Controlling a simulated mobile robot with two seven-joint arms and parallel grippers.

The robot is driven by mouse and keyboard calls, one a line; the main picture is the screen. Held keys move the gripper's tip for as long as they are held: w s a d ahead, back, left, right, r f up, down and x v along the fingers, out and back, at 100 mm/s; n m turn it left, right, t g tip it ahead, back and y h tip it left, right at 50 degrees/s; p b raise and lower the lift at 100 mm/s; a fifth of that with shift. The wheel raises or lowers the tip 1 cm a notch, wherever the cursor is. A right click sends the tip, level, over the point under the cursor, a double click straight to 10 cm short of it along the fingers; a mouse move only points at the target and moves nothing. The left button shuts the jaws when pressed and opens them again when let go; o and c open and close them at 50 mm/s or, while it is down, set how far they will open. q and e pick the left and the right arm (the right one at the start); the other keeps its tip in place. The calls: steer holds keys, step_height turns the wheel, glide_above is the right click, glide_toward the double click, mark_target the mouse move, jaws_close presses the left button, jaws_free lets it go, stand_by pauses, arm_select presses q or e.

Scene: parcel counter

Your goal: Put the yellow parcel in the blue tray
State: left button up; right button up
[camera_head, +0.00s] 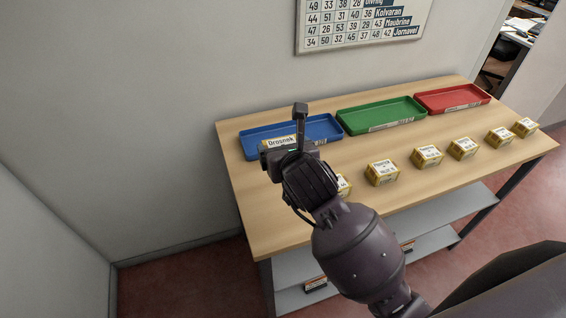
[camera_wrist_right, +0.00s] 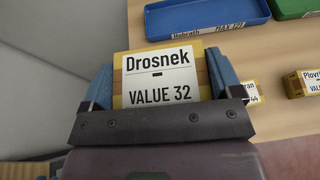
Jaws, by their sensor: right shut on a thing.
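A yellow parcel with a white label reading "Drosnek, VALUE 32" (camera_wrist_right: 160,75) is between the fingers of my right gripper (camera_wrist_right: 158,85). In the head view the same parcel (camera_head: 279,143) shows in front of the blue tray, partly hidden by my right gripper (camera_head: 289,146). The blue tray (camera_head: 325,126) lies at the left back of the table; it also shows in the right wrist view (camera_wrist_right: 205,14), at the upper right, beyond the parcel. Its visible inside is empty. My left gripper is not in view.
A green tray (camera_head: 382,114) and a red tray (camera_head: 453,98) lie right of the blue tray. Several yellow parcels stand in a row along the front of the wooden table (camera_head: 262,222), including one (camera_head: 382,172) right of my arm. The table's left front is bare.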

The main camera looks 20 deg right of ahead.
steer(key=shift+r, duration=0.65)
steer(key=shift+a+r+h, duration=0.1)
steer(key=shift+a+h, duration=0.05)
steer(key=shift+h, duration=0.15)
steer(key=shift+s, duration=0.25)
steer(key=shift+s+d+f, duration=0.2)
steer(key=shift+d+f, duration=0.05)
steer(key=shift+f, duration=0.1)
steer(key=s+d+f+b, duration=0.2)
steer(key=d+f, duration=0.2)
steer(key=d, duration=0.2)
steer(key=shift+y, duration=0.4)
steer(key=shift+s, duration=0.1)
